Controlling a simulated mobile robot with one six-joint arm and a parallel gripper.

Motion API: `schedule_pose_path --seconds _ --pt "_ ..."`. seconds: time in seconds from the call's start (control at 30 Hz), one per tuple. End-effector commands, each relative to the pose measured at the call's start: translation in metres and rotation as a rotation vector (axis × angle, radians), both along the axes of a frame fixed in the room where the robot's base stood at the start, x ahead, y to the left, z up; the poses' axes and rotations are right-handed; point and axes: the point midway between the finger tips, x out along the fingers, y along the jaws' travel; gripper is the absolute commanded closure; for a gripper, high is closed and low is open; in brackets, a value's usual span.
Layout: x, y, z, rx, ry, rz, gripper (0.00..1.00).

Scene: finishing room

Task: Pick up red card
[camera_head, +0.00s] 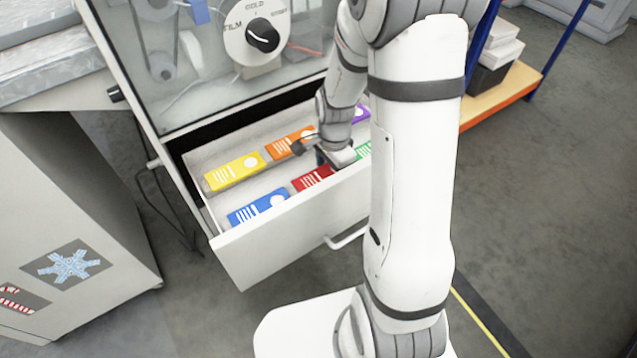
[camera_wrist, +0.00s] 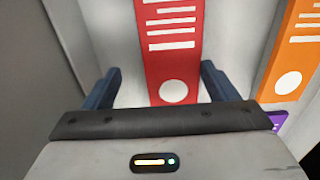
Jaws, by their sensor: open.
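The red card (camera_head: 313,178) lies in the front row of an open white drawer (camera_head: 262,252), with white lines and a white circle on its face. In the wrist view the red card (camera_wrist: 171,62) runs up the middle, its circle end between my two fingers. My gripper (camera_wrist: 160,88) is open, with one dark blue finger on each side of the card and gaps to it. In the head view my gripper (camera_head: 322,158) is inside the drawer at the card's right end, partly hidden by my wrist.
A blue card (camera_head: 258,208) lies left of the red one, and a green card (camera_head: 363,151) right of it. Yellow (camera_head: 234,172), orange (camera_head: 289,142) and purple (camera_head: 360,114) cards form the back row. The drawer's front wall stands close by. A cabinet with a dial (camera_head: 262,36) rises behind.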

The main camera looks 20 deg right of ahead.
Motion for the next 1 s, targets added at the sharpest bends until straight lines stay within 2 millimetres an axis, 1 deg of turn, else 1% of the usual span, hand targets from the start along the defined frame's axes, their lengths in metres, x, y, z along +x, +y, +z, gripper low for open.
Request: schedule_pose_path --seconds 0.13,0.7,0.9,1.0 --pt "0.0002 -0.0003 0.0010 0.000 -0.001 0.000 0.20" --pt "0.0002 -0.0008 0.0014 0.000 -0.001 -0.001 0.67" --pt "0.0003 -0.0009 0.0020 -0.001 -0.001 -0.002 0.67" --pt "0.0008 -0.0010 0.0090 0.000 -0.004 -0.002 0.67"
